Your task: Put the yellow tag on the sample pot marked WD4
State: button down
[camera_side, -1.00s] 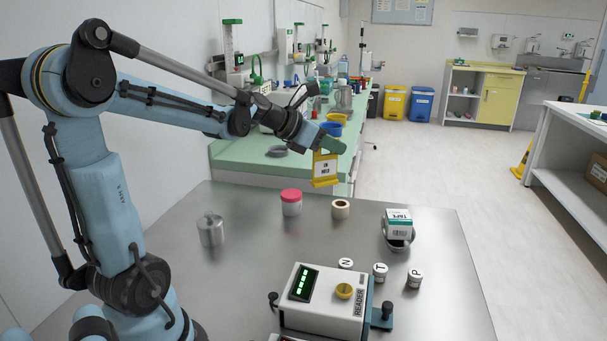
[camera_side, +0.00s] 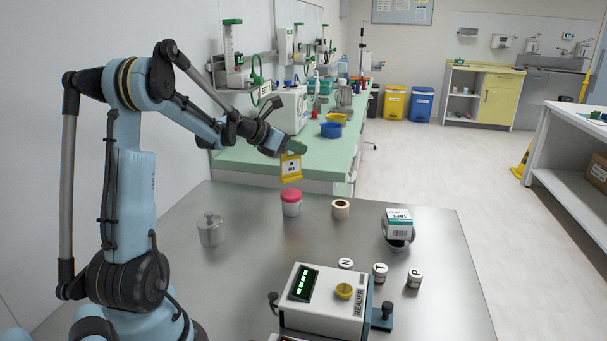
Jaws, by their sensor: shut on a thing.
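The yellow tag (camera_side: 291,170) with a white printed label hangs from my gripper (camera_side: 297,147). My gripper is shut on the tag's upper end and holds it in the air. In the picture the tag is just above a white pot with a red lid (camera_side: 291,203), apart from it. Three small white-lidded pots stand at the front right of the metal table: one marked N (camera_side: 346,263), one marked T (camera_side: 380,271) and one marked P (camera_side: 415,277). I cannot read WD4 on any pot.
A reader box (camera_side: 322,303) with a green display and yellow cup stands at the front. A metal canister (camera_side: 211,229), a tape roll (camera_side: 340,208) and a tape carton (camera_side: 398,223) on a dark holder stand on the table (camera_side: 440,235). The middle is clear.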

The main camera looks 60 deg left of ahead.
aim_at(296, 175)
jog(key=shift+f, duration=2.05)
jog(key=shift+f, duration=0.1)
jog(key=c, duration=1.2)
grip_release()
jog(key=shift+o, duration=0.2)
